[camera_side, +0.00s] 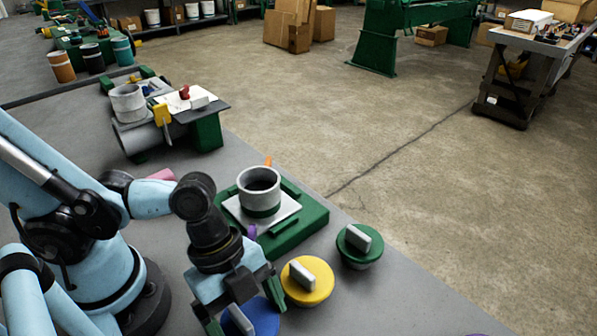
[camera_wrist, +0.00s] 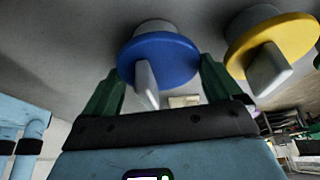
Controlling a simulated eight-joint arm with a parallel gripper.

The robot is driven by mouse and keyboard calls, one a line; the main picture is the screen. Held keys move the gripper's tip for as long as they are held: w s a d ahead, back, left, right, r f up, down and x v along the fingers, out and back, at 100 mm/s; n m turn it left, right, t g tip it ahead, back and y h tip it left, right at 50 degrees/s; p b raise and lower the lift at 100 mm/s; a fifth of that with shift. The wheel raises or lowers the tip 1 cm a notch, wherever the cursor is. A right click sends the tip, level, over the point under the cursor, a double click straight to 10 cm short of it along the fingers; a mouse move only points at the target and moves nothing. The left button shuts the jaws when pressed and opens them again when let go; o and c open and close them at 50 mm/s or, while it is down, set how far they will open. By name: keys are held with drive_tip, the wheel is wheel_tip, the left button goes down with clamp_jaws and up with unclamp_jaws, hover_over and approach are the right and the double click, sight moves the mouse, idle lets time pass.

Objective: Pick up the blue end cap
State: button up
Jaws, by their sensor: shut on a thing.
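The blue end cap (camera_side: 264,318) is at the bottom edge of the side view, partly cut off, with a pale grip bar on top. It also shows in the wrist view (camera_wrist: 160,58), near the top middle. My gripper (camera_side: 243,311) is over it, with its green fingers on either side of the cap. In the wrist view my gripper (camera_wrist: 160,72) is shut on the blue cap, with the grip bar between the fingers. I cannot tell whether the cap is clear of the grey bench.
A yellow end cap (camera_side: 307,282) sits close beside the blue one, and a green end cap (camera_side: 358,246) lies farther right. A green fixture (camera_side: 300,228) holds a grey duct collar (camera_side: 259,190) on a white plate behind them. The bench edge runs along the right.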

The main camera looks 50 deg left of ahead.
drive_tip(key=shift+r, duration=0.2)
drive_tip(key=shift+r, duration=3.6)
drive_tip(key=w+a+r+n+t, duration=0.1)
drive_tip(key=w+a+r+n, duration=0.15)
drive_tip(key=w+a, duration=0.3)
drive_tip(key=w+a+r+n+t+y, duration=0.1)
drive_tip(key=w+a+r+n, duration=0.1)
drive_tip(key=w+a+n, duration=0.4)
drive_tip(key=w+a+r+n+t, duration=0.1)
drive_tip(key=w+a+r, duration=0.25)
drive_tip(key=a, duration=0.35)
drive_tip(key=shift+w+f, duration=0.2)
drive_tip(key=shift+f, duration=1.45)
drive_tip(key=shift+w+f, duration=0.2)
drive_tip(key=shift+f, duration=1.4)
drive_tip(key=shift+f, duration=0.6)
drive_tip(key=o, duration=0.8)
drive_tip(key=shift+c, duration=0.2)
